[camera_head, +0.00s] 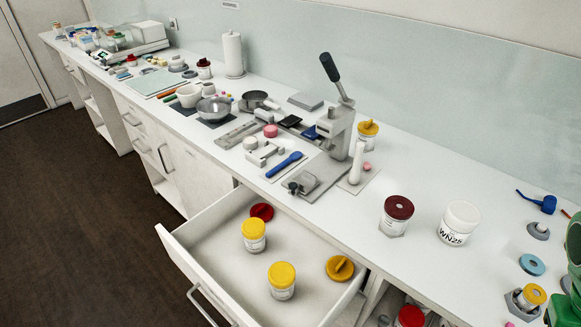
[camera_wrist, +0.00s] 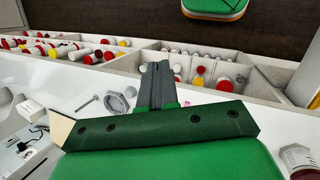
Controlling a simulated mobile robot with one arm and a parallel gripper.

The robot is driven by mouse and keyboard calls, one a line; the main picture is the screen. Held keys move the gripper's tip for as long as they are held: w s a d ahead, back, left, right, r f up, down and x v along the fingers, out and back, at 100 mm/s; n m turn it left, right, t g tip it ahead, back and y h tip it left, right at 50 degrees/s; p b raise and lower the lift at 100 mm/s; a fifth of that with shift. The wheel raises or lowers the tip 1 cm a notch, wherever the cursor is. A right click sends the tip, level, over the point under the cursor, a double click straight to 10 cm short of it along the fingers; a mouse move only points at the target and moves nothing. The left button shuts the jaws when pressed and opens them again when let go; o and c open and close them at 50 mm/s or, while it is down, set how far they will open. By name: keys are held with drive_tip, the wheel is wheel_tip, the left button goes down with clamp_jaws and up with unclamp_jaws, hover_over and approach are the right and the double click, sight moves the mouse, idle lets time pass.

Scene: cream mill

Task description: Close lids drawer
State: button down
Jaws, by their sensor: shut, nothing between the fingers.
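The lids drawer (camera_head: 200,234) appears to be the white drawer pulled out from under the counter in the head view, bottom centre. Its front panel and a grey bar handle (camera_head: 200,305) face the lower left. Inside are two white jars with yellow lids (camera_head: 254,236) (camera_head: 282,281), a loose red lid (camera_head: 262,211) and a loose yellow lid (camera_head: 340,267). My gripper (camera_wrist: 158,66) is shut and empty in the wrist view, its grey fingers together over the counter edge. Its fingers are not clear in the head view, where green parts of mine stand at the right edge, apart from the drawer.
The wrist view shows open compartments (camera_wrist: 145,45) with several red-, yellow- and white-lidded jars. The white counter (camera_head: 430,273) carries a lever press (camera_head: 335,125), a dark-red-lidded jar (camera_head: 396,216) and a white jar (camera_head: 459,222). Dark floor (camera_head: 80,210) lies clear at left.

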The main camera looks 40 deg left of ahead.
drive_tip(key=w+a+r+n+t+h, duration=0.2)
drive_tip(key=w+a+n+t+h, duration=0.5)
drive_tip(key=w+a, duration=1.25)
drive_tip(key=s+a+f+n+t+y, duration=0.1)
drive_tip(key=s+a+f+n, duration=0.15)
drive_tip(key=a, duration=0.75)
drive_tip(key=s+a+f+n+t, duration=0.15)
drive_tip(key=a+n, duration=0.25)
drive_tip(key=a, duration=0.6)
drive_tip(key=s+a+f+n+t+y, duration=0.15)
drive_tip(key=a+n, duration=0.25)
drive_tip(key=a, duration=0.6)
drive_tip(key=n+t+y, duration=0.5)
drive_tip(key=n, duration=0.5)
hover_over(189, 272)
drive_tip(key=w+a, duration=0.1)
drive_tip(key=w, duration=0.3)
wheel_tip(189, 272, down, 14)
drive_tip(key=s+f+n+y, duration=0.25)
drive_tip(key=s+f, duration=0.35)
drive_tip(key=s, duration=0.4)
drive_tip(key=s+f+n+y, duration=0.1)
drive_tip(key=s+f+n, duration=0.3)
drive_tip(key=s+f, duration=0.5)
drive_tip(key=shift+t, duration=0.3)
drive_tip(key=w, duration=0.9)
drive_tip(key=shift+w+d+f, duration=0.2)
drive_tip(key=shift+w+d, duration=0.1)
drive_tip(key=shift+w, duration=1.05)
